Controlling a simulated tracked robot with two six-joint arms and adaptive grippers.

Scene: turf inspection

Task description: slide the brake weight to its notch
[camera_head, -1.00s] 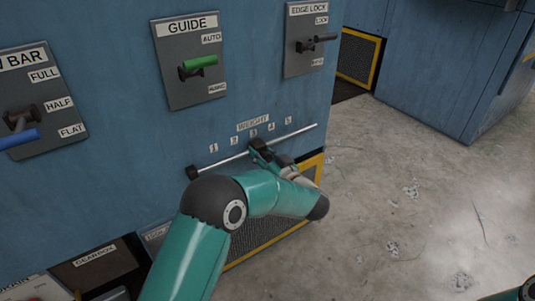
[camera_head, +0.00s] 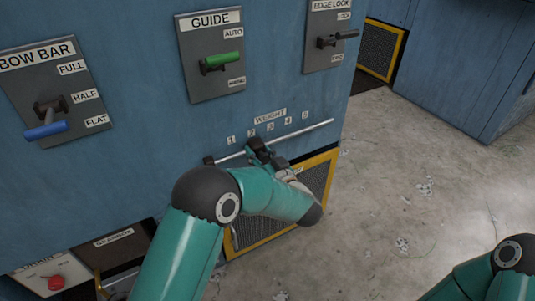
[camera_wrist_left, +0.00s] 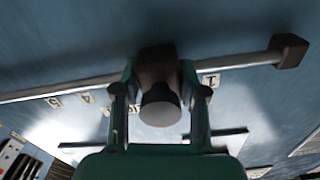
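The brake weight, a dark block with a round grey knob (camera_wrist_left: 160,105), sits on a thin metal rail (camera_head: 305,131) under the WEIGHT label. My left gripper (camera_head: 262,153) reaches it from the front; its two fingers (camera_wrist_left: 159,80) stand on either side of the block in the left wrist view and appear to press on it. The weight is around the 2 mark (camera_head: 251,133), clear of the 1 label (camera_wrist_left: 210,80). In the head view my gripper and arm largely hide the weight. My right arm shows at the lower right; its gripper is out of view.
Above the rail are the BOW BAR lever (camera_head: 46,131), GUIDE lever (camera_head: 221,62) and EDGE LOCK lever (camera_head: 337,39). A dark end stop (camera_wrist_left: 290,51) closes the rail beside 1. A yellow-framed mesh panel (camera_head: 322,167) lies below. Open floor (camera_head: 400,190) is at right.

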